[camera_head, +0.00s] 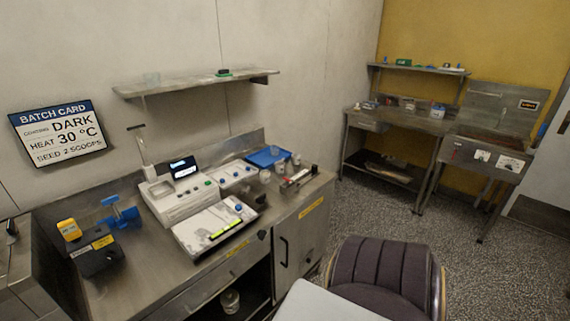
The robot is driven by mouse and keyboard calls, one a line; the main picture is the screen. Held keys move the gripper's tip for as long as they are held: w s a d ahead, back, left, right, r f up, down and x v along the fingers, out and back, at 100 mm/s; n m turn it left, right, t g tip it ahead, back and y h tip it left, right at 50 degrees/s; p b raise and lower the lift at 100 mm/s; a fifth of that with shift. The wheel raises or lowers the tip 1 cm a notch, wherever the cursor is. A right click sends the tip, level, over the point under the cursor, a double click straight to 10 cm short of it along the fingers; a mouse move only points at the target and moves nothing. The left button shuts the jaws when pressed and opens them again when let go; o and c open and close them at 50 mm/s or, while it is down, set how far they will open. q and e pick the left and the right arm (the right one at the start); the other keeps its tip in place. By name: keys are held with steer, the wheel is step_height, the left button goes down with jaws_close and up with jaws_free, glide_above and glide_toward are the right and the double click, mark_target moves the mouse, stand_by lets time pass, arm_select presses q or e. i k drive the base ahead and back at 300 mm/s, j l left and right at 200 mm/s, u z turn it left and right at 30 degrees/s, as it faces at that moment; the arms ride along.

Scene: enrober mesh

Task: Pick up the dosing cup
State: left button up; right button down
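Neither of my grippers shows in this view.
The steel counter (130,285) carries a white machine (178,204) with a lit screen, a white panel (215,229), a blue tray (262,158), a blue device (120,213) and a black-and-yellow device (97,258). A second steel bench (410,119) stands far right across open floor.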

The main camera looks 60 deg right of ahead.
mark_target(265, 176)
steer(key=k+l+z, duration=0.25)
steer(key=l+z, duration=0.25)
steer(key=l, duration=0.85)
steer(key=l+z, duration=0.45)
steer(key=l, duration=0.95)
